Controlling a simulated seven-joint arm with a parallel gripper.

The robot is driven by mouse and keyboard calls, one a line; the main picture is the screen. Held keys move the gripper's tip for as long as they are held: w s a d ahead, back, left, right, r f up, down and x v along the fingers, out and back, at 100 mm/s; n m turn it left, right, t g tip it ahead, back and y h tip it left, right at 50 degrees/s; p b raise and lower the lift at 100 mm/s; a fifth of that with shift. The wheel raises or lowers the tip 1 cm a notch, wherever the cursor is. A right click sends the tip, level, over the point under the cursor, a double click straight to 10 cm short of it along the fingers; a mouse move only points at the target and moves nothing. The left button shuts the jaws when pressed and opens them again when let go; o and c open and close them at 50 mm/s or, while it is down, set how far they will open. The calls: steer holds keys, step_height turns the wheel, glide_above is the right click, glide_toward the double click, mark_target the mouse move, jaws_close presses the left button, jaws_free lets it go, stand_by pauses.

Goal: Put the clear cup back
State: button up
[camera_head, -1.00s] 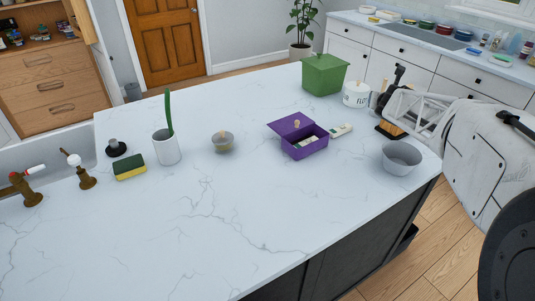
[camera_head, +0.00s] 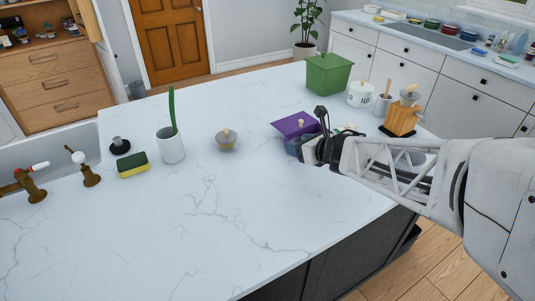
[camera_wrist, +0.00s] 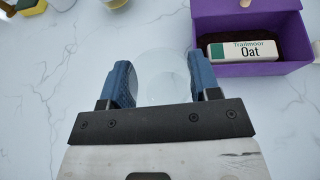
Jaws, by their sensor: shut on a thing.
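In the wrist view, the clear cup (camera_wrist: 160,66) is a see-through round shape between the two blue fingers of my gripper (camera_wrist: 163,85). My gripper is shut on it. Whether the cup touches the counter is hard to tell. In the head view, my gripper (camera_head: 312,148) is over the counter, in front of the purple box (camera_head: 290,126), and hides most of the box's front. I cannot clearly make out the cup there.
The purple box's lid is raised, with an oat carton (camera_wrist: 243,49) inside. A small lidded bowl (camera_head: 227,143), white holder (camera_head: 171,147) and sponge (camera_head: 133,164) stand to the left. A green box (camera_head: 327,75) and wooden block (camera_head: 401,119) stand behind. The front-left counter is clear.

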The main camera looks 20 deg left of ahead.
steer(key=s+a+n+g, duration=0.1)
steer(key=s, duration=0.2)
steer(key=s+a+f+n+g+y, duration=0.1)
steer(key=s, duration=0.2)
steer(key=s+a+g, duration=0.1)
steer(key=s, duration=0.2)
steer(key=shift+s+a+f+n+y, duration=0.25)
steer(key=shift+s+a+n+y, duration=0.05)
steer(key=shift+s+a+n, duration=0.1)
steer(key=w+a, duration=0.2)
steer(key=w, duration=0.2)
steer(key=w+a+f, duration=0.1)
steer(key=w+a, duration=0.2)
steer(key=w, duration=0.2)
steer(key=w+a, duration=0.3)
steer(key=w, duration=0.2)
steer(key=shift+f, duration=0.25)
steer(key=shift+f, duration=1.75)
steer(key=shift+f, duration=0.1)
